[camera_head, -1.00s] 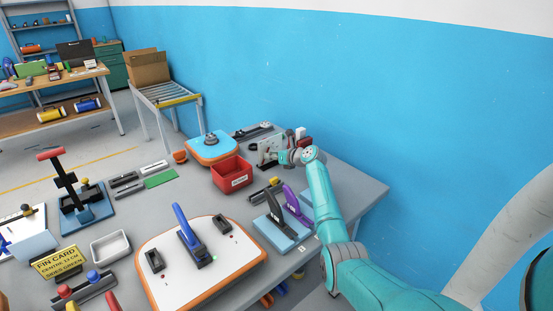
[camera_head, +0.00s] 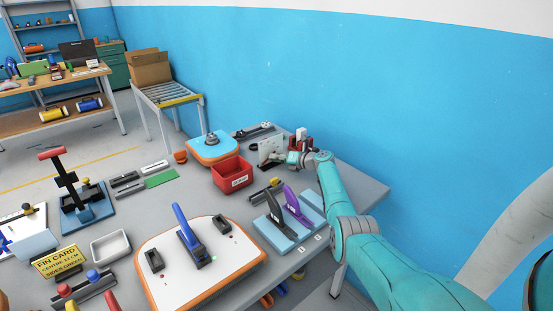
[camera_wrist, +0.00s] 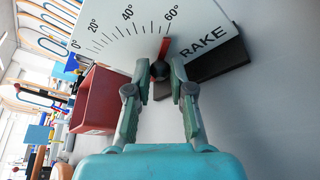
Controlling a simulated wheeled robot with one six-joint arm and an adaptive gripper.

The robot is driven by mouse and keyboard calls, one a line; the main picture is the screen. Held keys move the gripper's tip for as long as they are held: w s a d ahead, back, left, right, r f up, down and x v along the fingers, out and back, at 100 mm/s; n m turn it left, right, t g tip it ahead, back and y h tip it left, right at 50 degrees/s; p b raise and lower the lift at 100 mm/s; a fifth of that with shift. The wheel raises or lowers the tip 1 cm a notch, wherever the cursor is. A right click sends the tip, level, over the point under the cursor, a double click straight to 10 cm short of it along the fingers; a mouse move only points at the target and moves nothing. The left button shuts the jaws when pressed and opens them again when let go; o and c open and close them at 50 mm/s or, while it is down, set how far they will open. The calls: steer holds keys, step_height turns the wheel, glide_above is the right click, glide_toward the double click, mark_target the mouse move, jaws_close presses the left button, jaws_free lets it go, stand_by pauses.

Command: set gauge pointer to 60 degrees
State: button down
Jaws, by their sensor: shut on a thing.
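The rake gauge (camera_wrist: 120,30) is a white plate with black ticks and labels from 0° to 60°, with RAKE printed on it. Its red pointer (camera_wrist: 164,48) lies close to the 60° mark, by the tick below that label in the wrist view; the exact reading is hard to tell. My gripper (camera_wrist: 161,72) is shut on the dark pointer knob (camera_wrist: 159,89) at the pointer's base; the fingertips partly hide it. In the head view the gauge (camera_head: 268,151) stands at the far end of the table, with my gripper (camera_head: 296,158) at its right.
A dark block (camera_wrist: 222,57) stands beside the gauge. A red bin (camera_head: 232,174) is at its front left, and a blue-topped board (camera_head: 211,148) lies farther left. Black and purple fins (camera_head: 296,204) stand nearer. The blue wall (camera_head: 400,130) rises behind the table.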

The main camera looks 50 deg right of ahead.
stand_by(0.3)
steer(key=c, duration=1)
jaws_free()
steer(key=shift+c, duration=0.2)
steer(key=shift+s, duration=0.1)
steer(key=v, duration=1.1)
steer(key=shift+s+r, duration=0.15)
steer(key=shift+s, duration=0.25)
